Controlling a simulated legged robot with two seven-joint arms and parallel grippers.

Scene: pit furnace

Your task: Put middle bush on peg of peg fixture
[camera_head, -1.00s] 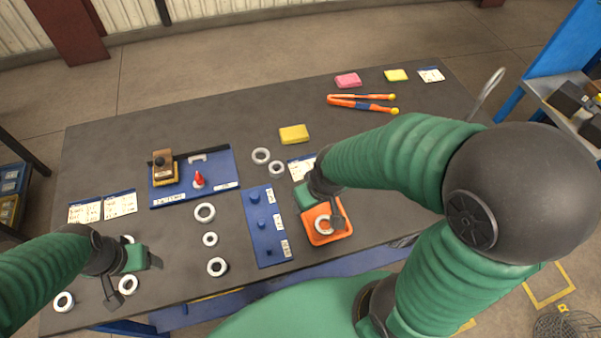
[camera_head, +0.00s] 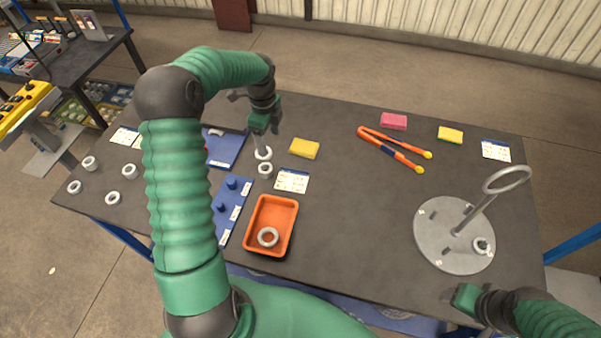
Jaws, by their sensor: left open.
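The blue peg fixture (camera_head: 236,208) lies left of the orange tray, with blue pegs standing on it; my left arm covers its left part. A pale ring-shaped bush (camera_head: 263,153) lies beyond the tray, with another bush (camera_head: 265,171) just in front of it. I cannot tell which one is the middle bush. My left gripper (camera_head: 264,136) is open, pointing down just over the farther bush; contact is unclear. My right gripper (camera_head: 465,298) is at the table's front right edge, away from the bushes; its jaws are not clear.
The orange tray (camera_head: 250,240) holds one ring. Several more rings lie at the left, such as one ring (camera_head: 113,198). A round metal stand (camera_head: 432,245) with a loop is at the right. The right middle is clear.

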